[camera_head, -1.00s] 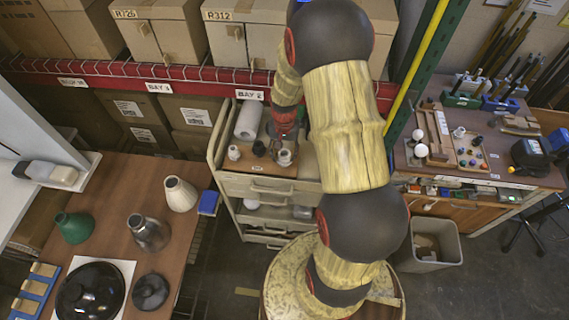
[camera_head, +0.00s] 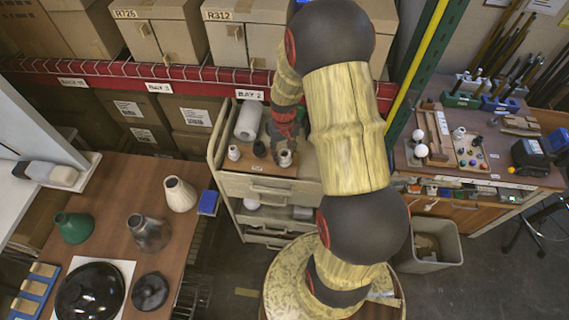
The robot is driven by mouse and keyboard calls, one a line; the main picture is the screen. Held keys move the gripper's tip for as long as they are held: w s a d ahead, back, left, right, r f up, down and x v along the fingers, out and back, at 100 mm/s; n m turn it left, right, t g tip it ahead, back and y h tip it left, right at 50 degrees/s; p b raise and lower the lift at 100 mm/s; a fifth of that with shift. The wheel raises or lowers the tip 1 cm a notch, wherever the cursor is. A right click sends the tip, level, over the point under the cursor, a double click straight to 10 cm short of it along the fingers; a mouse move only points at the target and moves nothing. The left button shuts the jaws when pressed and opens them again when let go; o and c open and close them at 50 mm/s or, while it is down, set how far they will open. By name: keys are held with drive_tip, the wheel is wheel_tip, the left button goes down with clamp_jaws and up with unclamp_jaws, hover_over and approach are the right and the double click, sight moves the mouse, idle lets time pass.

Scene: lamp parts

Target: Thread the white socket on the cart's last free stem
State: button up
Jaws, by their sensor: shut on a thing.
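The cart (camera_head: 265,187) stands in the middle, with a brown board on its top. A small white socket (camera_head: 233,152) stands at the left of the board, and a black one (camera_head: 259,148) stands in the middle. A pale socket, which I take for the white socket (camera_head: 286,159), is at the right end of the board. My gripper (camera_head: 284,149) points down over it and is shut on it. My dark fingers hide its upper part. The stem under it is hidden, so I cannot tell how far it is threaded.
A white roll (camera_head: 248,121) lies at the back of the cart top. The brown table (camera_head: 175,250) at left holds several lamp shades and dark round parts. A workbench (camera_head: 475,165) with tools and a grey bin (camera_head: 433,243) are at right. Shelves with boxes stand behind the cart.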

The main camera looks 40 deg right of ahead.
drive_tip(key=shift+s+f, duration=0.25)
drive_tip(key=shift+f, duration=0.05)
drive_tip(key=c, duration=0.6)
clamp_jaws()
